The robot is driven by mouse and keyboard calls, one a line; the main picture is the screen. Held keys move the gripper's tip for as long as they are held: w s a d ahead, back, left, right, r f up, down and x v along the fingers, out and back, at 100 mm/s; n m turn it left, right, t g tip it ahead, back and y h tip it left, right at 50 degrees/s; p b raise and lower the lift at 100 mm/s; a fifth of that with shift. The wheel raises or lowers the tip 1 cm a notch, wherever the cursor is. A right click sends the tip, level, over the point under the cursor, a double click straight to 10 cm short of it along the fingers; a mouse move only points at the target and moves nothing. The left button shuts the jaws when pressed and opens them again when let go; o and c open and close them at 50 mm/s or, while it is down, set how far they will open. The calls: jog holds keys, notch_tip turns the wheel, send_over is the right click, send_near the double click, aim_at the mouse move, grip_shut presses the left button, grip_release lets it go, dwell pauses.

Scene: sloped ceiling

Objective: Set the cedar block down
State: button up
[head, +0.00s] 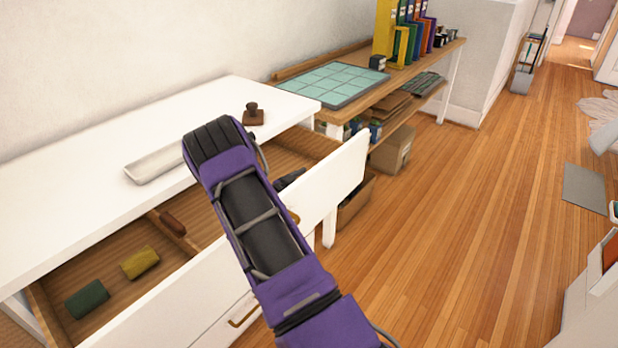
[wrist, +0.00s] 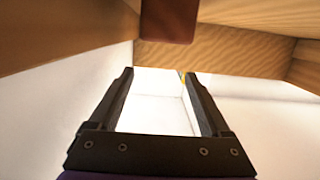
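My gripper (wrist: 157,73) is open in the wrist view, with nothing between its two fingers. A reddish-brown block (wrist: 169,20), which looks like the cedar block, is at the top of that view, beyond the fingertips and apart from them. In the head view a reddish-brown block (head: 172,223) lies by the divider in the open drawer (head: 205,215); I cannot tell for sure that it is the same one. My arm reaches over the drawer in the head view and hides the gripper there.
The drawer also holds a green block (head: 88,298), a yellow block (head: 140,262) and a dark object (head: 290,178). A pale tray (head: 155,165) and a brown stamp (head: 253,115) stand on the white top (head: 75,195). The floor to the right is mostly clear.

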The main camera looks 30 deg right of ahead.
jog(key=shift+r, duration=0.1)
jog(key=shift+r, duration=0.3)
jog(key=p+v, duration=0.1)
jog(key=v, duration=1.1)
jog(key=shift+r, duration=0.15)
